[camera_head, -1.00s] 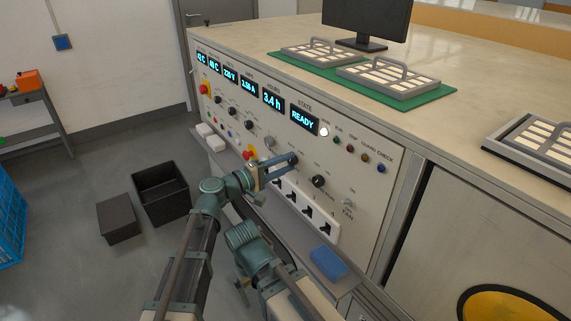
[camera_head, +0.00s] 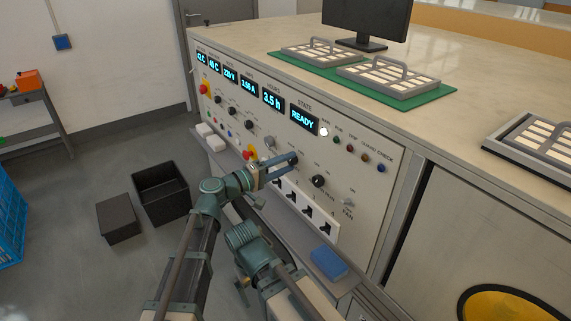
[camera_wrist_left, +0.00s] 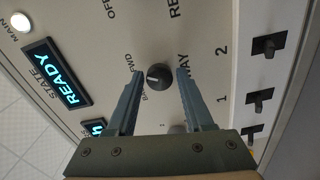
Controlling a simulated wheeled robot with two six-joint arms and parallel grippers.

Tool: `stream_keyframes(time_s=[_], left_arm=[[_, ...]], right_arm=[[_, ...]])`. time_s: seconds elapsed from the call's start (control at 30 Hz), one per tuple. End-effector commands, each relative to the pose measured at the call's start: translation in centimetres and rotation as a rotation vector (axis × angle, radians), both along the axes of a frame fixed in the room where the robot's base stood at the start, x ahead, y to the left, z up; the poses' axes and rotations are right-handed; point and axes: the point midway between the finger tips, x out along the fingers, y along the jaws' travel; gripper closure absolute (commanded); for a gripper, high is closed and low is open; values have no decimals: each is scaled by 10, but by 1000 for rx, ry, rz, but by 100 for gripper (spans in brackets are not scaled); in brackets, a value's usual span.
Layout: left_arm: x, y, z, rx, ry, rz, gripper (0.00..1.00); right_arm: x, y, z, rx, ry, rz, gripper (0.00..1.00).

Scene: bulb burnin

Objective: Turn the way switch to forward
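The way switch is a small dark round knob (camera_wrist_left: 158,76) on the panel, between the printed words FWD, BACK and WAY in the left wrist view. It carries a pale pointer mark, but I cannot tell for certain which word it points at. My left gripper (camera_wrist_left: 157,82) is open, with one finger on each side of the knob and a visible gap on both sides. In the head view my left gripper (camera_head: 281,168) reaches the panel and partly hides the knob.
The state display (camera_head: 303,117) reads READY. Another black knob (camera_head: 318,181) is right of my gripper, and a white strip of black switches (camera_head: 307,212) lies below. A blue block (camera_head: 327,262) lies on the ledge. Black bins (camera_head: 160,193) stand on the floor.

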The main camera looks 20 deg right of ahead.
Motion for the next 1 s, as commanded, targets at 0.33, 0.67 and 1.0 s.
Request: stream_keyframes(time_s=[0.33,0.67,1.0], left_arm=[[0,0,0,-2,2,1,29],[-15,40,0,-3,2,5,29],[-38,105,0,-2,1,4,29]], right_arm=[[0,0,0,0,0,0,0],[0,0,0,0,0,0,0],[0,0,0,0,0,0,0]])
